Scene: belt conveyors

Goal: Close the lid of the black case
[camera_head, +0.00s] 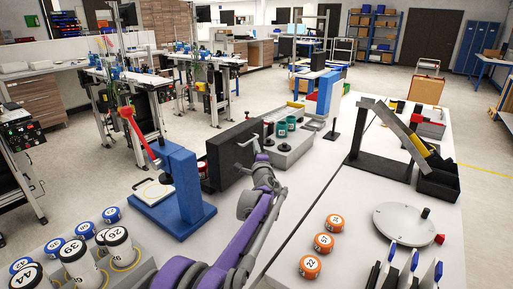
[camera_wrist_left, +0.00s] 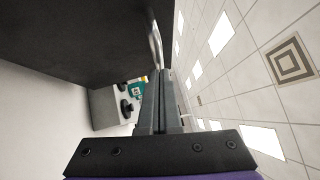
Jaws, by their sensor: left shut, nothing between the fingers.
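The lid of the black case (camera_head: 228,156) stands upright as a dark panel left of the middle of the head view. The case body is mostly hidden there. My left gripper (camera_head: 257,147), at the end of my purple arm, is at the right-hand face of the lid, with its fingers shut and empty. In the left wrist view the dark lid (camera_wrist_left: 85,38) fills the upper left. A curved metal handle (camera_wrist_left: 155,42) shows just beyond the tips of the shut left gripper (camera_wrist_left: 159,78); I cannot tell whether they touch. My right gripper is not in view.
A blue press-like stand (camera_head: 178,180) is left of the lid. A grey box with green-topped items (camera_head: 290,150) stands behind it. Orange numbered cylinders (camera_head: 323,243) and a round grey plate (camera_head: 404,224) are at the right. Numbered blue and black-white cylinders (camera_head: 75,260) crowd the lower left.

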